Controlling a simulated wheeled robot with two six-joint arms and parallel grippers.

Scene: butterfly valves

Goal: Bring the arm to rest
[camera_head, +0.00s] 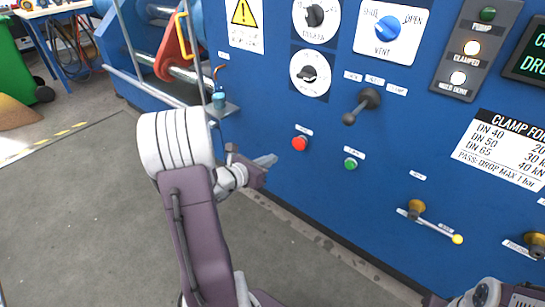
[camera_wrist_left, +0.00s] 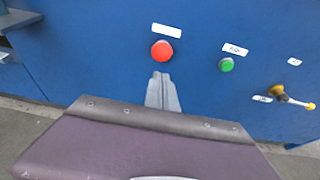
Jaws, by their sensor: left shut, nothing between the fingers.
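My left arm reaches up from the bottom of the head view. Its gripper (camera_head: 272,159) is shut and empty, in front of the blue panel (camera_head: 265,110), below and left of a red button (camera_head: 299,143). In the left wrist view the closed fingers (camera_wrist_left: 160,78) point up, just below the red button (camera_wrist_left: 162,50). I cannot tell whether they touch the panel. A green button (camera_head: 350,164) sits to the right; it also shows in the left wrist view (camera_wrist_left: 226,65). Part of my right arm shows at the bottom right edge; its fingers cannot be made out.
A black lever (camera_head: 362,105) sticks out above the buttons. A yellow-tipped valve handle (camera_head: 435,225) projects at the lower right, and another valve (camera_head: 535,245) at the right edge. A blue machine with a red clamp (camera_head: 172,50) stands at the upper left. The grey floor (camera_head: 70,215) is open at left.

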